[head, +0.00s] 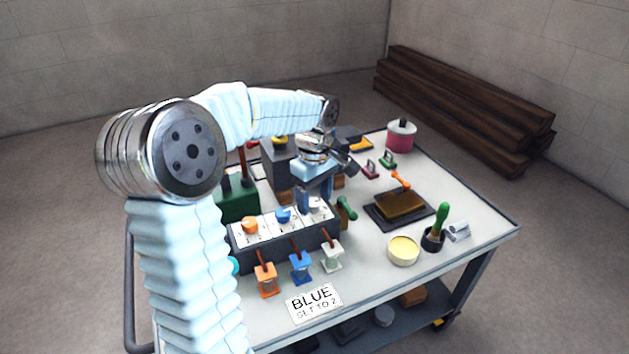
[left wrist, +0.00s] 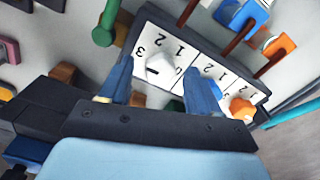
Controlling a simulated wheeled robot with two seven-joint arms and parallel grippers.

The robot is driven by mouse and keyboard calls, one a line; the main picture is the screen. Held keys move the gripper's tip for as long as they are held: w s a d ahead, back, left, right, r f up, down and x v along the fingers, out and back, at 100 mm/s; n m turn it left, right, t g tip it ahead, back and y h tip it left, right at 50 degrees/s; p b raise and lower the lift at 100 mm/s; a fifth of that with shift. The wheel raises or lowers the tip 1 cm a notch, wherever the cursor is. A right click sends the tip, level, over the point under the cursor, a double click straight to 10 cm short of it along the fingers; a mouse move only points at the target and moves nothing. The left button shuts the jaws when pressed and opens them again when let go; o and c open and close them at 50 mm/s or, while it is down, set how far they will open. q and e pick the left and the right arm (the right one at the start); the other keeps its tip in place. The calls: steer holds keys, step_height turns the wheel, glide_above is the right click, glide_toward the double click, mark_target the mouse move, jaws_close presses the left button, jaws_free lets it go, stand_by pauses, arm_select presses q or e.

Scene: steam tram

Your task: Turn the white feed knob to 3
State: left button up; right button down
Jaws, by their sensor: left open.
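The white feed knob (left wrist: 160,69) sits on a white dial plate marked 0 to 3 in the left wrist view. A short dark mark shows on the knob; which number it points to is hard to tell. My left gripper (left wrist: 158,90) is open, with one blue finger on each side of the knob and a gap showing to each. In the head view the left gripper (head: 317,192) points down over the white end of the knob box (head: 286,246) and partly hides the knob. The blue knob (head: 283,215) and orange knob (head: 250,225) are beside it. My right gripper is not in view.
Orange (head: 266,279), blue (head: 300,267) and white (head: 331,256) levers stand before the box. A card (head: 314,301) reads "BLUE SET TO 2". A green-handled part (head: 345,212) is close on the right. The cart top (head: 375,290) is clear at the front right.

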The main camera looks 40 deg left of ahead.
mark_target(315, 202)
arm_select(q)
step_height(315, 202, up, 13)
steer(key=shift+r, duration=0.15)
stand_by(0.6)
